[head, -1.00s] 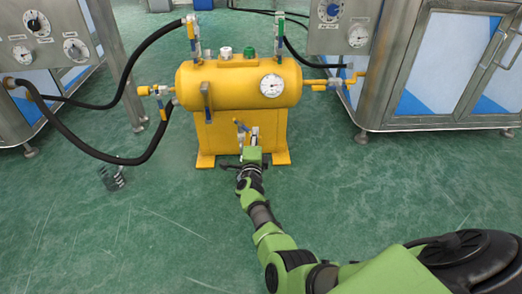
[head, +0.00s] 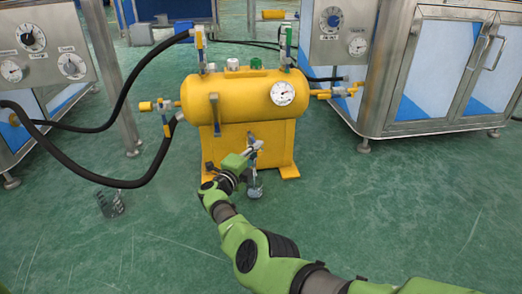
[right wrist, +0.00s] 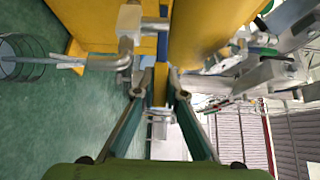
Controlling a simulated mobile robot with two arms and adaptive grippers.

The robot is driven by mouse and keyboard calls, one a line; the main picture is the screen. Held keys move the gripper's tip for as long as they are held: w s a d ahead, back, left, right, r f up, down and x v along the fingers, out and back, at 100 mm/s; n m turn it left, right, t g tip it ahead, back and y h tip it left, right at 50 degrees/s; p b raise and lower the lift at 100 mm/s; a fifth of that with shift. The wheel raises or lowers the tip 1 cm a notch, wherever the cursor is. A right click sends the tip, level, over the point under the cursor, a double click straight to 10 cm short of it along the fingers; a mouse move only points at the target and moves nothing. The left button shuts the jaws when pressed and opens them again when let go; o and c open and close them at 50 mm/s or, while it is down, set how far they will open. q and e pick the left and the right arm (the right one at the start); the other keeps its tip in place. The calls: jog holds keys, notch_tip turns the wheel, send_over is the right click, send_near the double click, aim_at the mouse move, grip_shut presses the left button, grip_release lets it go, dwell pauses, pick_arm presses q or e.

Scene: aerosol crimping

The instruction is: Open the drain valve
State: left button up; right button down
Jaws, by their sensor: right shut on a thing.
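The yellow tank (head: 238,97) stands on a yellow base in the middle of the head view. The drain valve's metal fitting and spout (right wrist: 128,40) show in the right wrist view, with the spout pointing towards a clear cup (right wrist: 22,58). That cup also shows on the floor below the valve in the head view (head: 254,189). My right gripper (head: 250,148) is at the front of the tank base. In the right wrist view its fingers (right wrist: 160,92) are shut on the yellow and blue valve handle (right wrist: 160,80). The handle's exact angle is unclear. My left gripper is not in view.
A pressure gauge (head: 283,93) is on the tank's right end. Black hoses (head: 130,92) loop from its left side. Steel cabinets stand left (head: 45,60) and right (head: 440,90). A dark, see-through container (head: 110,203) is on the floor left. The floor in front is mostly clear.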

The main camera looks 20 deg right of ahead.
dwell(0.4)
jog(key=c, duration=2.1)
grip_release()
jog(key=shift+d, duration=0.1)
